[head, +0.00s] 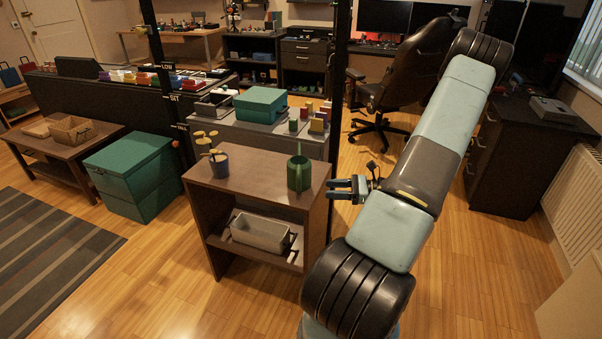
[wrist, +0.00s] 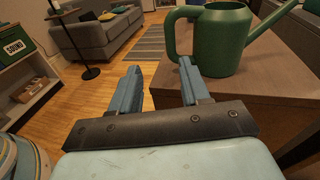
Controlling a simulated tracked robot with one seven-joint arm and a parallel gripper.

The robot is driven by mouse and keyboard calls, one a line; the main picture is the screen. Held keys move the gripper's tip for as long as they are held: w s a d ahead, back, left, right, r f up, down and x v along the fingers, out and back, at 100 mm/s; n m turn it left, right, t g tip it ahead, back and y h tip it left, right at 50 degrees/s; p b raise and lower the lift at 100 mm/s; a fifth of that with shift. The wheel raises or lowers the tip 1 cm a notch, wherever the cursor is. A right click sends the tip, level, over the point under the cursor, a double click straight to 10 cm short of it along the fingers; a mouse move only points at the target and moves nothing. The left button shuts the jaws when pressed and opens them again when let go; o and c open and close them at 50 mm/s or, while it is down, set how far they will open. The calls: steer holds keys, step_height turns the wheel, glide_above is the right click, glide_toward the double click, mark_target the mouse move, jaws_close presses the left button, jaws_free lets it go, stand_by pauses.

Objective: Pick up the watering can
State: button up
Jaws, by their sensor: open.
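The green watering can (head: 299,174) stands upright near the right end of the small wooden shelf unit's top (head: 255,176). In the wrist view the can (wrist: 222,42) is at the upper right, with its handle toward the left and its spout rising to the right. My gripper (head: 332,188) is just right of the can in the head view. In the wrist view my gripper (wrist: 158,78) is open, with nothing between its two blue fingers. The right finger appears close below the can's handle. I cannot tell whether they touch.
A blue pot with a plant (head: 219,163) stands on the same top, left of the can. A grey bin (head: 260,233) sits on the shelf below. A teal box (head: 263,104) is on the counter behind. A black post (head: 338,85) rises behind the can. Wooden floor in front is clear.

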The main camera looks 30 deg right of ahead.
mark_target(298, 186)
steer(key=shift+m+t, duration=0.8)
steer(key=x, duration=0.4)
steer(key=f+x, duration=0.1)
steer(key=x, duration=0.3)
steer(key=f+x, duration=0.1)
steer(key=x, duration=0.3)
steer(key=shift+w+d, duration=0.25)
steer(key=shift+w, duration=0.25)
jaws_close()
